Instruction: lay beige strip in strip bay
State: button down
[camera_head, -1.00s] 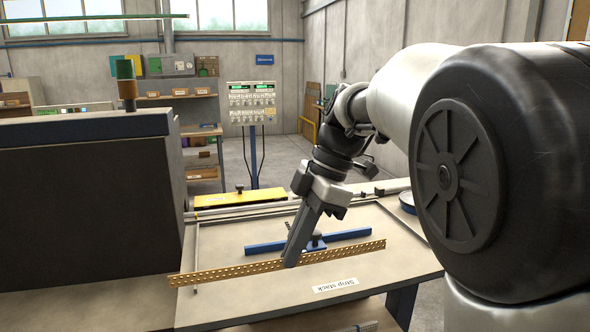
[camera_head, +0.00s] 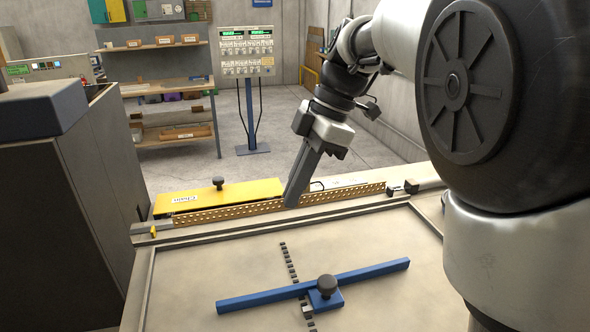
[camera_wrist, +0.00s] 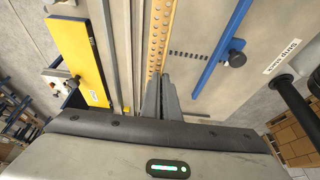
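The beige strip (camera_head: 240,209) is long, thin and perforated, golden-tan in colour. My gripper (camera_head: 291,203) is shut on it near its middle. The strip stands on edge over the long grey rail (camera_head: 265,228) at the table's back edge, just in front of the yellow cover (camera_head: 245,190). I cannot tell whether it touches the rail. In the wrist view, the strip (camera_wrist: 158,40) runs away from my gripper (camera_wrist: 163,80), roughly parallel to the yellow cover (camera_wrist: 78,52). No label for the strip bay can be read, so I cannot tell its exact bounds.
A blue bar (camera_head: 375,271) with a black knob (camera_head: 326,284) lies across the table, over a row of dark marks (camera_head: 289,265). Small black blocks (camera_head: 411,187) sit at the rail's right end. A dark grey cabinet (camera_head: 65,200) stands at left. The front tabletop is mostly clear.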

jog(key=shift+s+f+b, duration=0.1)
jog(key=shift+f+b, duration=2.65)
jog(key=shift+f, duration=0.9)
jog(key=shift+f+b, duration=0.75)
jog(key=shift+b, duration=0.15)
jog(key=c, duration=2)
grip_release()
jog(key=shift+r, duration=0.15)
jog(key=shift+r+p, duration=2.25)
jog(key=shift+r, duration=0.65)
